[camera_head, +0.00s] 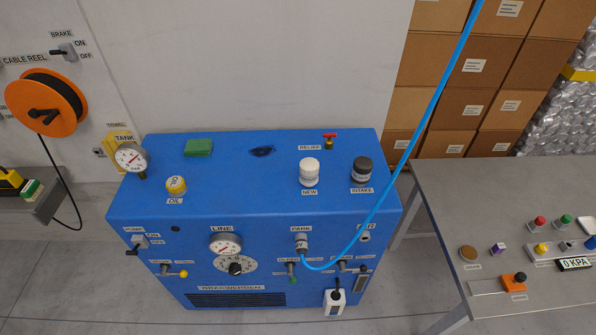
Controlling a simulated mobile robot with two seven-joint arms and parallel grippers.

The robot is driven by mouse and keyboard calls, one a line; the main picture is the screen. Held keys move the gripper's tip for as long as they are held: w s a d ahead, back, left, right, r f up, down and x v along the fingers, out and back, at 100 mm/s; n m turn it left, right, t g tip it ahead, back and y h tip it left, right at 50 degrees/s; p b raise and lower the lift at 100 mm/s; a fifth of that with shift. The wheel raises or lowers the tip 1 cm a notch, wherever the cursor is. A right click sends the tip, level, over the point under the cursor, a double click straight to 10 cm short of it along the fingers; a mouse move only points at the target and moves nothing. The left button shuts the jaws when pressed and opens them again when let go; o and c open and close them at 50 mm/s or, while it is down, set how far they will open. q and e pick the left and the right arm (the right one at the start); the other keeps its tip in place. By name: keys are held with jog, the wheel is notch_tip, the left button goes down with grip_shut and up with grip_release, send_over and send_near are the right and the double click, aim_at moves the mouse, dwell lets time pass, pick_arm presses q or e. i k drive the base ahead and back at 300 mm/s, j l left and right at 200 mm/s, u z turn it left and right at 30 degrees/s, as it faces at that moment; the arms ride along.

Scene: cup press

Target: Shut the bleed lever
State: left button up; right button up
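A blue machine (265,178) stands in the middle, with three small levers on its front face. One lever at the left ends in a yellow knob (184,273) and points right. One lever in the middle ends in a green knob (293,281) and points down. One lever at the right ends in a dark knob (363,268) and points right. Their labels are too small to read surely, so I cannot tell which is the bleed lever. Neither of my grippers shows in the head view.
A blue hose (436,98) runs from the PARK fitting (301,243) up across the machine's right side. Gauges, caps and a red-handled RELIEF valve (329,141) are on the machine. A grey table (440,215) stands at right, an orange cable reel (46,103) at left.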

aim_at(292, 281)
jog(key=j+z, duration=0.25)
jog(key=j, duration=0.2)
jog(key=j+z, duration=0.25)
jog(key=j, duration=0.15)
jog(key=l+u, duration=0.35)
jog(key=l, duration=0.2)
jog(key=l+u, duration=0.3)
jog(key=l, duration=0.25)
jog(key=l+u, duration=0.35)
jog(key=l, duration=0.2)
jog(key=k, duration=0.65)
jog(key=i+l+u, duration=0.35)
jog(key=l, duration=0.25)
jog(key=i+l+u, duration=0.15)
jog(key=i+l, duration=0.1)
jog(key=l, duration=0.05)
